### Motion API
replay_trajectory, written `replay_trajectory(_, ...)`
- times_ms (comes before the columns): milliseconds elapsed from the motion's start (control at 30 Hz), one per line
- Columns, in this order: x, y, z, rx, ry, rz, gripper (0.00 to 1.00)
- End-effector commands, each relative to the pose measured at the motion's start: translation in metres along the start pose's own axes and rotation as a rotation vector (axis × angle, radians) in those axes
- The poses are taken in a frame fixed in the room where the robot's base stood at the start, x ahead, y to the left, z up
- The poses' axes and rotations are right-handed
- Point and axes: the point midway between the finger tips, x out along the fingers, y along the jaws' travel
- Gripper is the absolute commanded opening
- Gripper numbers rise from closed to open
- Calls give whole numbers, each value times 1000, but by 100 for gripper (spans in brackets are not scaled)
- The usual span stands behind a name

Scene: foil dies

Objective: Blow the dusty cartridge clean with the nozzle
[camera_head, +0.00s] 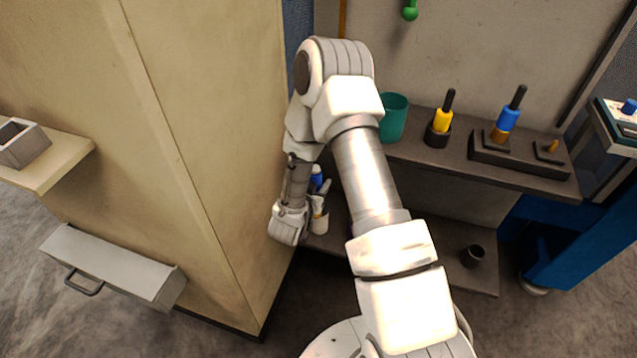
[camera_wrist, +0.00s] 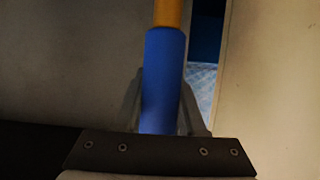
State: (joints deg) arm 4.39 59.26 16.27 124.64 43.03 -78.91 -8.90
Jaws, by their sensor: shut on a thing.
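My gripper (camera_wrist: 162,108) is shut on a blue cylinder with an orange end (camera_wrist: 163,85), which looks like a cartridge. Its orange end points away from the gripper, toward the top of the wrist view. In the head view the held blue piece (camera_head: 317,178) shows small between my forearm and the beige cabinet side, partly hidden. I cannot tell whether dust is on it. A green knob-like piece (camera_head: 410,12), possibly the nozzle, hangs at the top of the head view, well away from my gripper.
A dark shelf (camera_head: 420,153) holds a teal cup (camera_head: 394,118), a yellow piece with black rod (camera_head: 443,120) in a round holder, and a blue one (camera_head: 508,119) in a dark block (camera_head: 520,168). A beige cabinet (camera_head: 200,120) stands close left of my gripper. A small dark cup (camera_head: 473,256) sits lower.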

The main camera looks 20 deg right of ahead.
Motion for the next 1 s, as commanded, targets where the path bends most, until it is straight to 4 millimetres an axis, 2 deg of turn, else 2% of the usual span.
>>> replay_trajectory(567, -1, 0, 0, 0, 1, 0, 0)
replay_trajectory(1000, -37, -1, 16, -1, -1, -2, 0)
